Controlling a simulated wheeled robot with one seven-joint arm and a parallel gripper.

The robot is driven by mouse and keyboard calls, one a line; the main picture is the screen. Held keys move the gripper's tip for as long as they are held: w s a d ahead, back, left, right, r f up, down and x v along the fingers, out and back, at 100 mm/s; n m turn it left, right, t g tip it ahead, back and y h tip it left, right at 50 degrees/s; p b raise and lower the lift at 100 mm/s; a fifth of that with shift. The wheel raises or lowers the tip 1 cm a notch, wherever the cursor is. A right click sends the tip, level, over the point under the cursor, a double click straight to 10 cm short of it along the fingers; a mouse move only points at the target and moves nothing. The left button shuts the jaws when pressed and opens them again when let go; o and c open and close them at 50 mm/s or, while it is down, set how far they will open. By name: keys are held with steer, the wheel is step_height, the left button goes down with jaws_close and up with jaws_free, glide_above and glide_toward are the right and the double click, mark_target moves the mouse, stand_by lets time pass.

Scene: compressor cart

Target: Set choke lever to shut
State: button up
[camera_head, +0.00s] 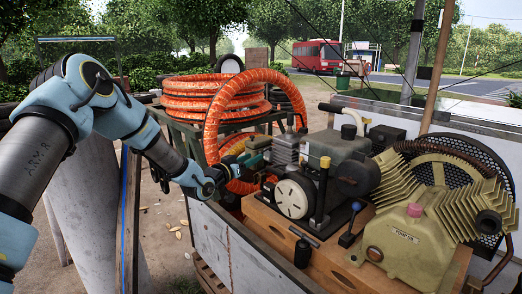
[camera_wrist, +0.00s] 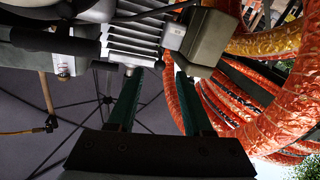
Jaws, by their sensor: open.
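My gripper (camera_head: 262,150) is at the left end of the small engine (camera_head: 345,155) on the cart. Its two green fingers also show in the wrist view (camera_wrist: 160,78), spread apart with nothing clearly held between them. I cannot make out the choke lever for certain; a small metal part lies near the left fingertip. A blue-knobbed lever (camera_head: 355,208) stands upright farther right, well apart from my gripper.
Coiled orange hose (camera_head: 215,98) sits behind and left of my gripper, with a loop arching close by. The tan finned compressor (camera_head: 415,235) stands at the right. A wooden base (camera_head: 270,222) carries the engine. The cart's side wall (camera_head: 230,245) is in front.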

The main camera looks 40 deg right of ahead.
steer(key=d, duration=0.2)
steer(key=d+p, duration=0.1)
steer(key=d, duration=0.1)
steer(key=w+d, duration=0.1)
steer(key=shift+d, duration=0.4)
steer(key=shift+c, duration=0.2)
jaws_close()
stand_by(0.9)
